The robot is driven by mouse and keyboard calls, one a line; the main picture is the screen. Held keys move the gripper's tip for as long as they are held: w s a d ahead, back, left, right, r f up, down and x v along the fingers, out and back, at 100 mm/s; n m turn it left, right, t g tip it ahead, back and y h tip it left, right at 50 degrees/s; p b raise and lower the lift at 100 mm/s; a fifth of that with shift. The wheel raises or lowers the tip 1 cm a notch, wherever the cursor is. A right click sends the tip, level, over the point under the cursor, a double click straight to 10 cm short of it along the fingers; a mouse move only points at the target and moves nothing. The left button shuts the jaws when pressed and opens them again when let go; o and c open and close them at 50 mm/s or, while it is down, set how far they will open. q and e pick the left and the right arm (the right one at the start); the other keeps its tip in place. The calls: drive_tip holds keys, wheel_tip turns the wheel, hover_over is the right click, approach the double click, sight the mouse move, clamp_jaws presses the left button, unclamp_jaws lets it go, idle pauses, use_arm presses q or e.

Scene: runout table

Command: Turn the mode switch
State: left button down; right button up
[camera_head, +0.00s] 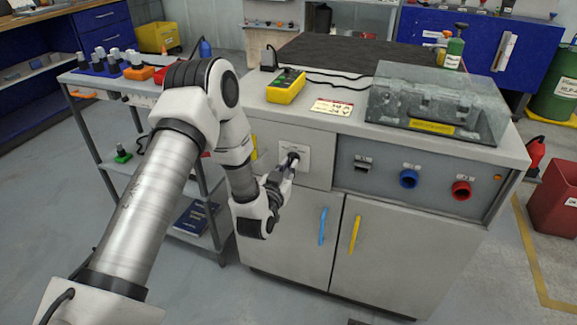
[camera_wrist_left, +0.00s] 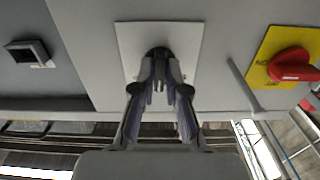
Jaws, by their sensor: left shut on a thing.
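The mode switch is a dark knob (camera_head: 293,156) on a white label plate (camera_head: 303,152) on the grey cabinet's front. In the left wrist view the knob (camera_wrist_left: 158,53) sits at the middle of its plate (camera_wrist_left: 126,42), between the fingertips. My left gripper (camera_head: 288,165) reaches the knob from the front and is shut on it; it also shows in the left wrist view (camera_wrist_left: 160,72). The fingers hide part of the knob, so I cannot read its angle. My right gripper is not in view.
A red rotary handle (camera_wrist_left: 293,66) on a yellow plate is beside the switch. A blue socket (camera_head: 409,178) and a red socket (camera_head: 461,190) are on the panel to the right. Blue (camera_head: 323,227) and yellow (camera_head: 355,234) door handles are below. A cart (camera_head: 85,78) stands left.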

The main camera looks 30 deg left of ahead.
use_arm(q)
drive_tip(key=m+p, duration=0.3)
drive_tip(key=m, duration=0.2)
drive_tip(key=shift+r+p, duration=0.2)
drive_tip(key=shift+p, duration=0.1)
drive_tip(key=shift+f+m+p, duration=0.1)
drive_tip(key=shift+m+p, duration=1.05)
drive_tip(key=shift+m, duration=0.55)
drive_tip(key=c, duration=1.2)
unclamp_jaws()
drive_tip(key=v, duration=0.7)
drive_tip(key=shift+s, duration=0.25)
